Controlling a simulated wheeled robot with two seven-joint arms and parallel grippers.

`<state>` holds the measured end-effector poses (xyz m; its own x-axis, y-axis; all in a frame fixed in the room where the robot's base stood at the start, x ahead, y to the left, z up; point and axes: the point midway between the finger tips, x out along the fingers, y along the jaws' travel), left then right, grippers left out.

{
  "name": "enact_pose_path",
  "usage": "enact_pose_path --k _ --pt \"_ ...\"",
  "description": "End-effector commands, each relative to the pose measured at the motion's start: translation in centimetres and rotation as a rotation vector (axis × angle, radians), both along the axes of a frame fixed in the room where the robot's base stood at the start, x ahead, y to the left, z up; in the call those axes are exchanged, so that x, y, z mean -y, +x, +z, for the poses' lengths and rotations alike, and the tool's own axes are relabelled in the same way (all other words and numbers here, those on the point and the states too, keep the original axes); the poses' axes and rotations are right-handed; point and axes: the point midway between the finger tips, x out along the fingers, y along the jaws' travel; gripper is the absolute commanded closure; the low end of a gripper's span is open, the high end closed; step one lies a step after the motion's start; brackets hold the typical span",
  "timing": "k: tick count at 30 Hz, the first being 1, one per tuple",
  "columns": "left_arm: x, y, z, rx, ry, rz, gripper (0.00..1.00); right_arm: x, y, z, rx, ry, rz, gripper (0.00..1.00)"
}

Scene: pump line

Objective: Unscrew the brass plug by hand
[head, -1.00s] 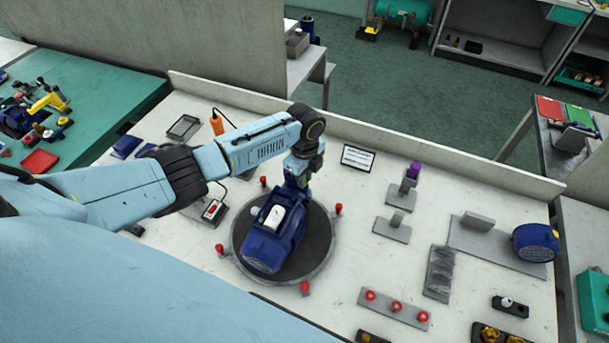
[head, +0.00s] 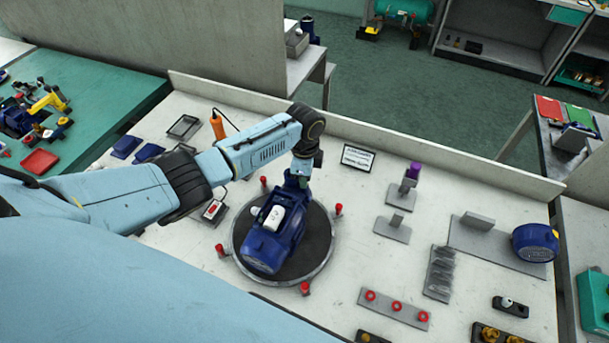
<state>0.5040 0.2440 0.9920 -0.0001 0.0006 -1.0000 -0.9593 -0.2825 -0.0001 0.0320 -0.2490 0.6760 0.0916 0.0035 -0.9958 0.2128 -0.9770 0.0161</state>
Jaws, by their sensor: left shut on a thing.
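A dark blue pump (head: 268,247) with a white box on top sits on a round dark turntable (head: 316,262) with a grey rim. My left arm reaches in from the left and bends down over the pump's far end. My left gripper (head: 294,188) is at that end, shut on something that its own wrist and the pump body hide. The brass plug cannot be made out there. My right gripper is not in view.
Red pegs (head: 305,288) stand around the turntable. To the right are grey stands (head: 392,228), a strip with red rings (head: 393,306) and a blue motor part (head: 535,242). An orange-handled tool (head: 217,124) is behind my arm. The bench between turntable and stands is clear.

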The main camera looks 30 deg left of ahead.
Motion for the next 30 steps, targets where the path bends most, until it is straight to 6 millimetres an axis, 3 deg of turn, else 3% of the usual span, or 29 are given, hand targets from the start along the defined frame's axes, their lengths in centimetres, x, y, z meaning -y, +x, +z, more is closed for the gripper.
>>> enact_pose_path --k 4,11,18,19,22,30 --pt "0.05 -0.01 -0.01 0.000 -0.001 0.032 1.00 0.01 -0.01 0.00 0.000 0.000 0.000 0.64" --pt "0.05 -0.06 -0.02 -0.002 -0.001 0.235 1.00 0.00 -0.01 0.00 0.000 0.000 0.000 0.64" --pt "0.00 -0.04 -0.01 -0.001 0.001 0.249 1.00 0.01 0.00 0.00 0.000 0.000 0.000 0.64" --pt "0.00 -0.04 -0.01 -0.001 0.001 0.249 0.80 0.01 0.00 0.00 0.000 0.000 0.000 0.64" --pt "0.00 -0.04 -0.01 -0.001 0.001 0.248 0.67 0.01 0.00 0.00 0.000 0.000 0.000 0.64" --pt "-0.02 -0.02 0.01 -0.001 0.000 0.241 0.66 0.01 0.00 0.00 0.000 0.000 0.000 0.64"
